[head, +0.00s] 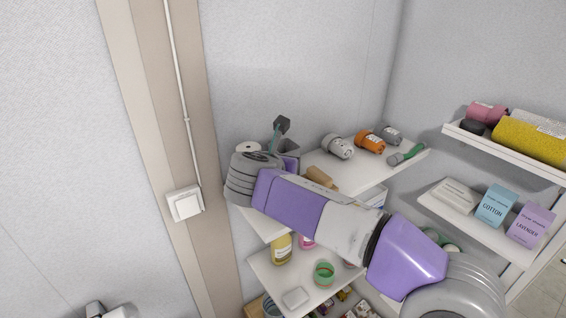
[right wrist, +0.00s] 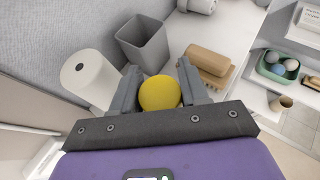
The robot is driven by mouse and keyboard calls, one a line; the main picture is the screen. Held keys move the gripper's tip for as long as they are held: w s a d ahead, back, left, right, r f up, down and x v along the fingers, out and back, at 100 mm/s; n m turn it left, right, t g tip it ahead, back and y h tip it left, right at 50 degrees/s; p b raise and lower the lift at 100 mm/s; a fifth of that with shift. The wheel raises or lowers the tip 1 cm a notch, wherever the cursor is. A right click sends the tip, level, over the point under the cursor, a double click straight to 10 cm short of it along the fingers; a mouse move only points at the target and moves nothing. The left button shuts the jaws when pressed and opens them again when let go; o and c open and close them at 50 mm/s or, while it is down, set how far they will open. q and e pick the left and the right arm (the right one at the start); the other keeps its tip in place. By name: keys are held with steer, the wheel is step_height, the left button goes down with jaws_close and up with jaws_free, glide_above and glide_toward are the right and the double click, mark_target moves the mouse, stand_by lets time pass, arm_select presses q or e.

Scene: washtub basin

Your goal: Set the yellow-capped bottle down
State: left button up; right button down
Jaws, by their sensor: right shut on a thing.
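The yellow-capped bottle shows only as its round yellow cap (right wrist: 160,93) in the right wrist view. My right gripper (right wrist: 159,76) is shut on it, with one grey finger on each side. The bottle's body is hidden below the cap, so I cannot tell whether its base touches the shelf. In the head view my purple right arm reaches in from the right over the upper white shelf (head: 345,163) and hides the right gripper and the held bottle. My left gripper is not in view.
A white paper roll (right wrist: 88,75), a grey bin (right wrist: 145,42) and a wooden brush (right wrist: 208,64) stand close around the gripper. Grey and orange bottles (head: 368,141) are farther right on the shelf. A yellow bottle (head: 281,249) and a green-rimmed jar (head: 324,272) are below.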

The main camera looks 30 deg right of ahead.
steer(key=c, duration=0.6)
jaws_free()
steer(key=shift+f, duration=0.1)
steer(key=shift+o, duration=0.2)
steer(key=shift+a+r, duration=0.1)
steer(key=shift+r, duration=0.1)
steer(key=v, duration=1.2)
steer(key=shift+b, duration=0.3)
steer(key=shift+f, duration=0.15)
